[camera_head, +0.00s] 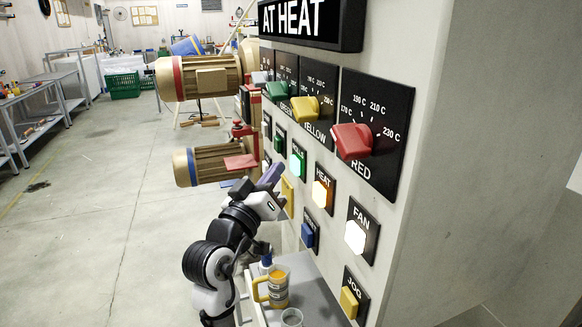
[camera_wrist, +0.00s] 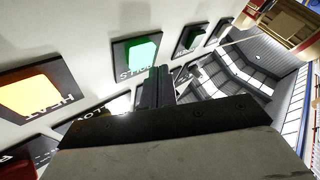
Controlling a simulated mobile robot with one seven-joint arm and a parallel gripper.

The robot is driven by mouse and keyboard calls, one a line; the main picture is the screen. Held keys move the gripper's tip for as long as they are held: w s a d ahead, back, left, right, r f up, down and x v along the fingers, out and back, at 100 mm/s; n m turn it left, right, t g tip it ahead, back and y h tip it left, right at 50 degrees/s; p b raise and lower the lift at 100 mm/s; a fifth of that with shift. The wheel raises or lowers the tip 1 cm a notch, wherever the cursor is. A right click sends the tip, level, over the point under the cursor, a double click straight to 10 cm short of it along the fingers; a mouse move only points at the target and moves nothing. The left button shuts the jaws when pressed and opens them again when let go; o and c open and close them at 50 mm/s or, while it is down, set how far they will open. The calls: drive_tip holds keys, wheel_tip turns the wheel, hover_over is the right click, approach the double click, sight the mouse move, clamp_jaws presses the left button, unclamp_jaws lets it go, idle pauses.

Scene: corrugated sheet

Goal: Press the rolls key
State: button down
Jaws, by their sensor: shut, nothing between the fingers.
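The rolls key is a lit green button (camera_head: 297,163) on a black plate labelled ROLLS, on the panel's side face. In the wrist view the green key (camera_wrist: 142,54) is on its black plate, with the label upside down. My gripper (camera_head: 274,174) is shut and empty, its fingertips to the left of and slightly below the key in the head view. In the wrist view my gripper's fingers (camera_wrist: 158,80) point up toward the key's lower right edge. I cannot tell whether the tips touch it; a gap seems to show.
The lit orange HEAT key (camera_head: 320,194) and lit white FAN key (camera_head: 355,237) sit close by. Red (camera_head: 352,141), yellow (camera_head: 305,108) and green (camera_head: 277,91) knobs jut out above. A shelf below holds a yellow mug (camera_head: 277,288). Motors (camera_head: 200,78) stand beyond.

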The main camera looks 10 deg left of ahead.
drive_tip(key=s+a+b, duration=0.1)
drive_tip(key=s+a, duration=0.2)
drive_tip(key=a, duration=0.2)
drive_tip(key=shift+s+b, duration=0.2)
drive_tip(key=shift+b, duration=0.15)
idle(0.3)
